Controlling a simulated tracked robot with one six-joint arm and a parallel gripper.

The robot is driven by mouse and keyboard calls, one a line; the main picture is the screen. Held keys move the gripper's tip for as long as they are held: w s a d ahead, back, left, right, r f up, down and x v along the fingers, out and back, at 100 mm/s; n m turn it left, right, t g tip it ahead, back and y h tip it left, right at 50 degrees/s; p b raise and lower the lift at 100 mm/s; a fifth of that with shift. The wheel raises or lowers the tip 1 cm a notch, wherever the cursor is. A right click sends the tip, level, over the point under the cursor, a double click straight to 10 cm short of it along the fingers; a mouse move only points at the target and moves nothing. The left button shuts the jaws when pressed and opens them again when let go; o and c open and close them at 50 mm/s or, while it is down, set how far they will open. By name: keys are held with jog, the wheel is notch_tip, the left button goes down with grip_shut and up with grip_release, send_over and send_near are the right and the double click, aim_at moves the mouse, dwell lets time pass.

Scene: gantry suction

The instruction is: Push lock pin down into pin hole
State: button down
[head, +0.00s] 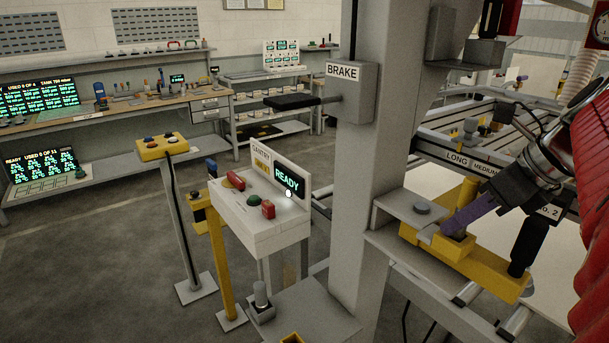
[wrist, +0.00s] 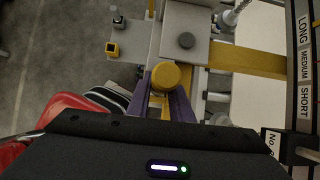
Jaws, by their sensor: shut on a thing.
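A yellow round-topped pin (wrist: 166,75), which I take for the lock pin, is between the purple fingers of my gripper (wrist: 163,92). In the head view my gripper (head: 452,226) comes in from the right and is shut on the pin (head: 467,192). The pin stands roughly upright above the yellow block (head: 485,272). The pin hole and the pin's lower end are hidden, so I cannot tell how deep the pin sits.
A grey plate with a round grey knob (head: 422,208) lies just left of the pin. A grey post (head: 372,170) with a BRAKE box (head: 350,92) stands further left. A console (head: 262,212) reads READY. A LONG/MEDIUM/SHORT rail (wrist: 303,70) runs at right in the wrist view.

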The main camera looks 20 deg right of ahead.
jog(key=shift+f, duration=0.15)
jog(key=shift+s+f, duration=0.15)
jog(key=shift+f, duration=0.45)
jog(key=c, duration=1.6)
grip_release()
jog(key=shift+r, duration=0.4)
jog(key=v, duration=1.2)
jog(key=shift+d+r, duration=0.1)
jog(key=shift+r, duration=0.3)
